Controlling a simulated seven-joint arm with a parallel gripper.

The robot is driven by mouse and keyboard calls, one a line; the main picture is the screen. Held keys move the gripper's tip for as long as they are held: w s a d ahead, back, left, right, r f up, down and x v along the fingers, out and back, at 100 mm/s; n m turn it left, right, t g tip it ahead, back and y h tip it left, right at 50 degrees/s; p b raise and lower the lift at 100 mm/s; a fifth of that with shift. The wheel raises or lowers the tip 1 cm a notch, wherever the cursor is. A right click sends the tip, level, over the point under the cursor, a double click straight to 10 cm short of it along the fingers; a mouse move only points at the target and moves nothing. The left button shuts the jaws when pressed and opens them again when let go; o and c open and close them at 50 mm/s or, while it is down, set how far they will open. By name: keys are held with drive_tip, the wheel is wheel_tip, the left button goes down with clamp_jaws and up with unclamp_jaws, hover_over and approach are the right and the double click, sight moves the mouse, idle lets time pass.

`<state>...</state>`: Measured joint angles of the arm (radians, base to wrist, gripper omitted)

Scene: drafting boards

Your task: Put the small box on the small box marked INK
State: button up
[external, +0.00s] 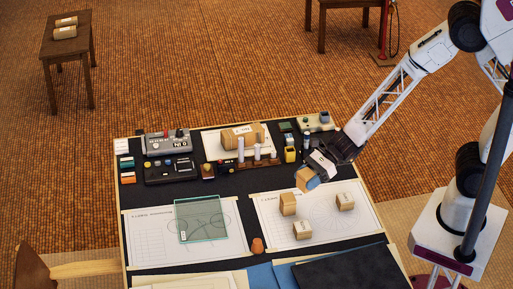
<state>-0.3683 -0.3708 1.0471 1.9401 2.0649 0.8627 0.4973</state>
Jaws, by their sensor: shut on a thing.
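My gripper (312,176) is shut on a small tan box (303,180) and holds it, tilted, above the upper part of the right-hand drawing sheet. A patch of blue shows beside the held box at the fingertips. Three other small tan boxes are below it on the sheet: one at the left (288,204), one at the right with a white label (345,201), and one in front with a white label (302,230). The label writing is too small to read, so I cannot tell which is marked INK.
The right drawing sheet (268,220) has bare room around the boxes. A green clear plate (200,220) lies on the left sheet. A small orange-brown piece (257,245) stands near the front. Several devices, white cylinders (257,152) and a larger box (243,136) fill the back.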

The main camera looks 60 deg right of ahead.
hover_over(288, 197)
drive_tip(key=shift+f, duration=0.25)
idle(0.3)
drive_tip(key=shift+f, duration=1.75)
drive_tip(key=shift+f, duration=0.2)
drive_tip(key=o, duration=0.9)
drive_tip(key=shift+o, duration=0.2)
drive_tip(key=shift+r, duration=0.15)
